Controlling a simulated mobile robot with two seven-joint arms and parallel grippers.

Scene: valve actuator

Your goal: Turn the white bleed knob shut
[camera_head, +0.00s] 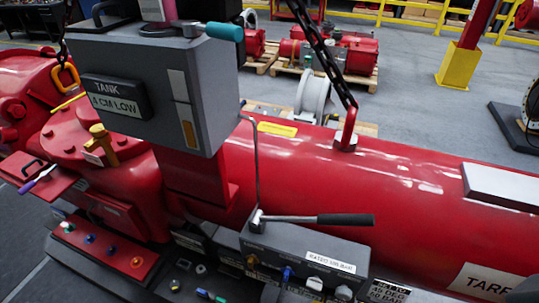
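A grey hand-pump block (300,248) with a label "RATED 100 BAR" sits in front of the red cylinder. Along its front face are a brass fitting (251,262), a blue knob (288,273) and two whitish knob-like parts, one at the middle right (315,284) and one farther right (343,292). A small white-topped button (66,226) also shows on the red strip at the left. I cannot tell which white part is the bleed knob, or how far it is turned. Neither of my grippers shows in this view.
A black-gripped pump lever (345,219) reaches right above the block. A grey tank box (150,85) with a teal-handled lever (224,32) stands over the red cylinder (400,190). A chain (325,55) hangs to the cylinder's lifting eye. A purple-handled tool (38,178) lies on a red tray.

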